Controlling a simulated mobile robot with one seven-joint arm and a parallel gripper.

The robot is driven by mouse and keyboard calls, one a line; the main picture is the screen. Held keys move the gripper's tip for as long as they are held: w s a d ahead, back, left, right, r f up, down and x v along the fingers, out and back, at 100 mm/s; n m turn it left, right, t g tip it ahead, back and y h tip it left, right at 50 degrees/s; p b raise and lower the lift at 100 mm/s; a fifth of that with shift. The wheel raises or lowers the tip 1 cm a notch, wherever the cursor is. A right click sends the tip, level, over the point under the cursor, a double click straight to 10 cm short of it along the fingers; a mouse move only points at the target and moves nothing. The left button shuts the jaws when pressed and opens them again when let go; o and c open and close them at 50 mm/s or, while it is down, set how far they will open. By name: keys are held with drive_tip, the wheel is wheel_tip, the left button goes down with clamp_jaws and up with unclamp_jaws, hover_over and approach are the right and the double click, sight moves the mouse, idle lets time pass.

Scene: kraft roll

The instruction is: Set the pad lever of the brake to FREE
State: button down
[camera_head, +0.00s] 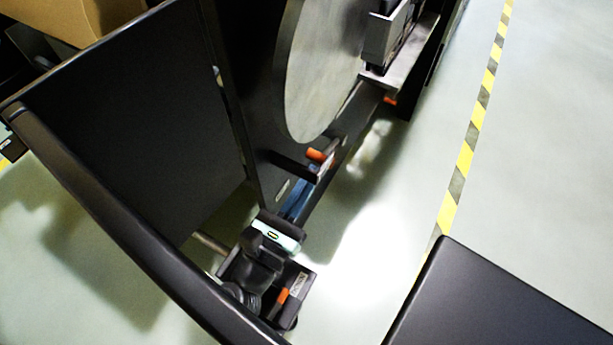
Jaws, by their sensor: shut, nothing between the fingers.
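My gripper (297,204) seems to be the dark hand with a pale, marked front face below the middle of the view. Its narrow fingers look shut and empty, pointing up along the dark stand. Just above them a short orange-ended lever (317,156) sticks out beside the roll; a small gap appears to separate them. Another orange piece (283,296) lies on a dark box (300,291) with a pale label at the bottom. I cannot tell which orange part is the brake's pad lever. The lettering is too small to read, and the lever's setting does not show.
The large grey roll end (322,70) fills the upper middle. A dark panel (120,130) stands at the left, with a long black bar (120,225) crossing in front. A grey box (388,38) sits at the top. Open floor lies right, with a yellow-black stripe (467,150).

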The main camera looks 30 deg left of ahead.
sight(318, 159)
drive_tip(key=r+g+p, duration=0.1)
drive_tip(key=r+p, duration=0.1)
drive_tip(key=p, duration=0.2)
drive_tip(key=shift+w+p, duration=0.1)
drive_tip(key=shift+p, duration=0.3)
drive_tip(key=g+p, duration=0.1)
drive_tip(key=p, duration=0.2)
drive_tip(key=r+g+p, duration=0.1)
drive_tip(key=p, duration=0.3)
drive_tip(key=shift+w+r, duration=0.2)
drive_tip(key=shift+w, duration=0.05)
drive_tip(key=shift+f, duration=0.2)
